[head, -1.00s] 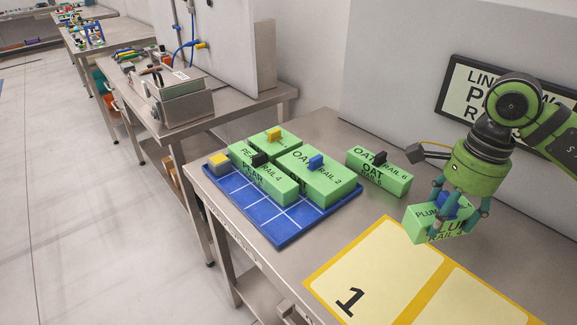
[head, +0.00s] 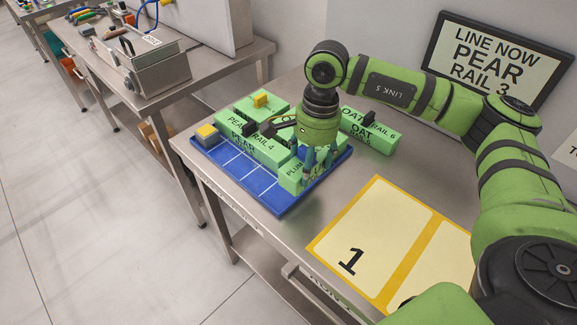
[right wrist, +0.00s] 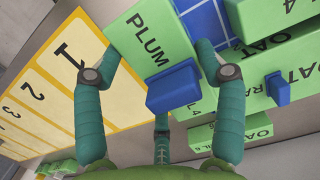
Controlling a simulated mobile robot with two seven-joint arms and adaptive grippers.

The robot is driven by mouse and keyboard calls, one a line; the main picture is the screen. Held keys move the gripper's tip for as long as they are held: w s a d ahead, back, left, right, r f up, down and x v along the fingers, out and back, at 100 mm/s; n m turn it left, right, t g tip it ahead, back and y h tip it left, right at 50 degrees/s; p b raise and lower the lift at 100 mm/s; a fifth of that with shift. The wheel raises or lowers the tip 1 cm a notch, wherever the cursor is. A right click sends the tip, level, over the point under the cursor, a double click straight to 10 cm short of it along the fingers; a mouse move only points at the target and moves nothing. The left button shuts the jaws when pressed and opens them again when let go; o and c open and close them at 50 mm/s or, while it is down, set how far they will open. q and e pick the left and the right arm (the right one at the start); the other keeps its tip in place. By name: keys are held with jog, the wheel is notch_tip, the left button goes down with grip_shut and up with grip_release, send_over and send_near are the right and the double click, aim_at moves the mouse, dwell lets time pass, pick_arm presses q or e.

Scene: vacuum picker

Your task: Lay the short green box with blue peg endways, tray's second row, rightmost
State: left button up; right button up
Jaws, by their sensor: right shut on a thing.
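My right gripper (head: 312,172) is shut on the blue peg (right wrist: 173,88) of a short green box marked PLUM (head: 291,178). The box also shows in the right wrist view (right wrist: 150,42), level between the fingers. It is over the right front part of the blue gridded tray (head: 262,189); I cannot tell whether it touches the tray. The tray holds a green PEAR RAIL 4 box (head: 262,149), a green box with a yellow peg (head: 250,110) and an OAT box with a blue peg (right wrist: 277,88), mostly hidden behind my gripper in the head view. My left gripper is not in view.
A green OAT RAIL 6 box (head: 370,132) stands on the bench right of the tray. A yellow-bordered mat marked 1 (head: 375,232) lies clear in front. A sign (head: 490,70) reads PEAR RAIL 3.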

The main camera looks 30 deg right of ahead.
aim_at(293, 158)
jog(key=w+a+f+p, duration=0.1)
jog(key=w+a+f, duration=0.1)
jog(key=shift+w+a, duration=0.35)
notch_tip(293, 158, down, 4)
jog(key=shift+r+p, duration=0.1)
jog(key=shift+p, duration=0.75)
jog(key=shift+f, duration=0.2)
jog(key=shift+f, duration=0.1)
jog(key=shift+f+b, duration=0.15)
jog(key=shift+b, duration=0.2)
jog(key=o, duration=1.2)
